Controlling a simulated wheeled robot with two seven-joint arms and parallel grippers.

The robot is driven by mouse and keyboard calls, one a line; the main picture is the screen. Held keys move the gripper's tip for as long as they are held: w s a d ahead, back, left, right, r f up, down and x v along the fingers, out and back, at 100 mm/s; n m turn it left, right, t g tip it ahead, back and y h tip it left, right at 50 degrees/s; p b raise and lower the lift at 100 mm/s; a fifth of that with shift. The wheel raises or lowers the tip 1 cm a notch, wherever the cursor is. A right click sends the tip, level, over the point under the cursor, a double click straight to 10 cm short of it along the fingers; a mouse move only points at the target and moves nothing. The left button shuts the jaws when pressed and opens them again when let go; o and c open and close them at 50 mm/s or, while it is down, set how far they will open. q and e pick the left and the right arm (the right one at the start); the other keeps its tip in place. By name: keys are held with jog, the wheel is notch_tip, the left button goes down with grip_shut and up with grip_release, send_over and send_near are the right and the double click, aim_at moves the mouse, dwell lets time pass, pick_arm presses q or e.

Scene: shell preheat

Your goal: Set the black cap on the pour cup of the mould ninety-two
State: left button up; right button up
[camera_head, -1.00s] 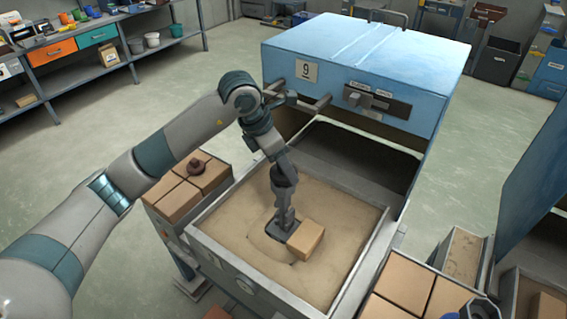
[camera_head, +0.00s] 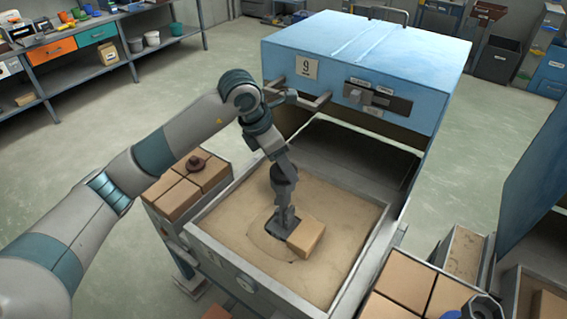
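My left gripper (camera_head: 284,228) reaches down into the sand-filled tray (camera_head: 215,250). Its dark end is low at the sand, against or right beside a tan block (camera_head: 307,238) that sits tilted there. Whether the fingers are closed on the block is not clear. A curved mark shows in the sand around them. No black cap can be told apart from the dark gripper end, and no number ninety-two can be read. A dark brown knobbed piece (camera_head: 198,166) sits on the tan bricks at the tray's left.
A blue furnace (camera_head: 375,65) marked 9 stands behind the tray, its front open underneath. More tan bricks (camera_head: 405,278) are stacked at the right, beside a narrow sand-filled box (camera_head: 463,255). Another blue cabinet (camera_head: 537,195) stands at the far right. Shelves line the back left.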

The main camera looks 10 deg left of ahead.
aim_at(277, 173)
jog(key=shift+f, duration=0.2)
dwell(0.4)
pick_arm(q)
jog(key=o, duration=1.1)
jog(key=shift+a, duration=0.1)
jog(key=shift+o, duration=0.2)
pick_arm(e)
jog(key=shift+w, duration=0.1)
pick_arm(q)
jog(key=b+v, duration=0.2)
jog(key=v, duration=0.2)
jog(key=shift+s+r, duration=0.1)
jog(key=shift+r, duration=0.05)
jog(key=b+v, duration=0.2)
jog(key=v, duration=1.1)
jog(key=shift+a, duration=0.2)
pick_arm(e)
jog(key=w+a+r+t, duration=0.2)
jog(key=w+a, duration=0.1)
jog(key=w, duration=0.4)
jog(key=w+a+r+t+y, duration=0.1)
jog(key=w+a+r+t, duration=0.1)
jog(key=w, duration=0.6)
jog(key=shift+w+a, duration=0.25)
jog(key=shift+a, duration=0.4)
jog(key=shift+s, duration=0.15)
